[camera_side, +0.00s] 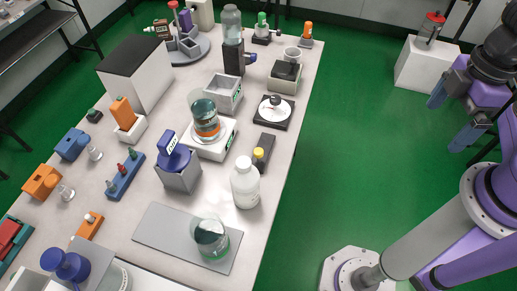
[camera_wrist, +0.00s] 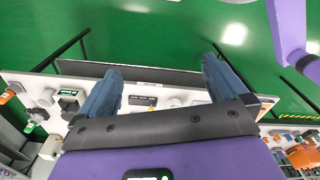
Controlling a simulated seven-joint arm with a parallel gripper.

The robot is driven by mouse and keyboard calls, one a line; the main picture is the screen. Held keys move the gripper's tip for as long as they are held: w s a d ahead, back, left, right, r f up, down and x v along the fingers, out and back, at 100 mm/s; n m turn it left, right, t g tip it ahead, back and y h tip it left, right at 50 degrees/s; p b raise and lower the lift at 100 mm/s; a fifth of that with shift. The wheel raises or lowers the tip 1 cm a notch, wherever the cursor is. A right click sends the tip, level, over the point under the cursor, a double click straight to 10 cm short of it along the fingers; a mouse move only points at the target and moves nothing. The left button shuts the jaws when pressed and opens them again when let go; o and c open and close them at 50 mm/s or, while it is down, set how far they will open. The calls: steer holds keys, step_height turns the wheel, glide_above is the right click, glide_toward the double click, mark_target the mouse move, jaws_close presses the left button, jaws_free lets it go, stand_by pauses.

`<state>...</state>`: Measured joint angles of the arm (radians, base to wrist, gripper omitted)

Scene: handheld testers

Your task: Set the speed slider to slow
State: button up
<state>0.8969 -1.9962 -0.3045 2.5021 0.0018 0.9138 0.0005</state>
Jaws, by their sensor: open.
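I cannot tell for certain which thing is the speed slider. A dark narrow block with a yellow knob (camera_side: 259,154) lies near the right edge of the table, behind the white bottle, and may be it; any speed marks are too small to read. My gripper (camera_side: 443,127) is at the far right of the side view, over the green floor, well away from the table. Its two blue fingers are spread with nothing between them. In the wrist view my gripper (camera_wrist: 162,66) is also open, with a bench of small items beyond and below the fingers.
The white table (camera_side: 268,205) is crowded. A white bottle (camera_side: 245,184) stands beside the dark block. A beaker (camera_side: 211,238) stands on a grey plate (camera_side: 160,233) at the front. Another beaker (camera_side: 204,115) stands on a white device. Open floor (camera_side: 350,130) separates table and gripper.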

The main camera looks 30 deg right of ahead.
steer(key=c, duration=0.4)
steer(key=shift+w+a+r, duration=0.1)
steer(key=shift+w+a, duration=0.2)
steer(key=shift+a, duration=0.05)
steer(key=c, duration=0.5)
steer(key=shift+o, duration=0.2)
steer(key=m+g+h, duration=0.1)
steer(key=m+g, duration=0.2)
steer(key=m, duration=0.6)
glide_above(258, 150)
steer(key=d, duration=0.4)
steer(key=f, duration=0.2)
steer(key=w+a+f+m+g, duration=0.2)
steer(key=w+a+f+m, duration=0.2)
steer(key=w+f, duration=0.25)
steer(key=shift+y, duration=0.3)
steer(key=x, duration=1.6)
steer(key=shift+w+f, duration=0.25)
steer(key=shift+w, duration=0.1)
